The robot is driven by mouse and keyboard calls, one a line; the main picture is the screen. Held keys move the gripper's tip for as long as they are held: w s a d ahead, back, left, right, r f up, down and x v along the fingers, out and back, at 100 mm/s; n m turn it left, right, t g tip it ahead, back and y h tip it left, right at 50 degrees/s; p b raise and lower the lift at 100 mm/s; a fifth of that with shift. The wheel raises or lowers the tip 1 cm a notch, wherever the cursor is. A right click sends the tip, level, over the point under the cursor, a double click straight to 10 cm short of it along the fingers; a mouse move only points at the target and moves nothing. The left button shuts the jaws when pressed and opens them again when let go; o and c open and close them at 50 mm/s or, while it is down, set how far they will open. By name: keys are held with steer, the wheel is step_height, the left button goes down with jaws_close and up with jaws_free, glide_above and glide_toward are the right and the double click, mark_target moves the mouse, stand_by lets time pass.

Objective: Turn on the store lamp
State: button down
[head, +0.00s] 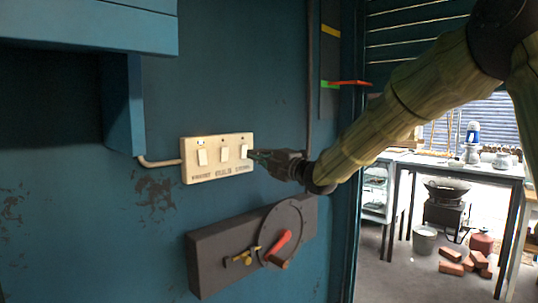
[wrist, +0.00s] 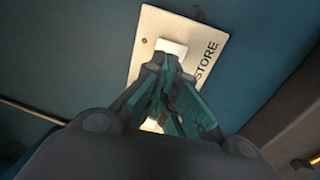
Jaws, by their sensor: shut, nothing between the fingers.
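A cream switch panel (head: 217,172) with three white rocker switches is fixed to the blue wall, with small lettering under each switch. My gripper (head: 258,157) is shut and empty, with its tips at or very near the right-hand switch (head: 244,151). In the wrist view the panel (wrist: 208,22) carries the word "STORE" beside a white switch (wrist: 171,48), and my shut green fingers (wrist: 165,68) overlap the lower part of that switch. I cannot tell whether they touch it. The store lamp is not identifiable in view.
A dark box with a red lever (head: 279,242) and a brass fitting (head: 243,256) is mounted below the panel. A blue ledge (head: 90,25) juts out at the upper left. Through the opening at right stand a table (head: 418,160), a bucket (head: 424,240) and bricks (head: 452,267).

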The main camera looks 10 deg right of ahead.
mark_target(239, 147)
steer(key=shift+p+x, duration=0.8)
steer(key=shift+x, duration=1.6)
steer(key=shift+a, duration=0.1)
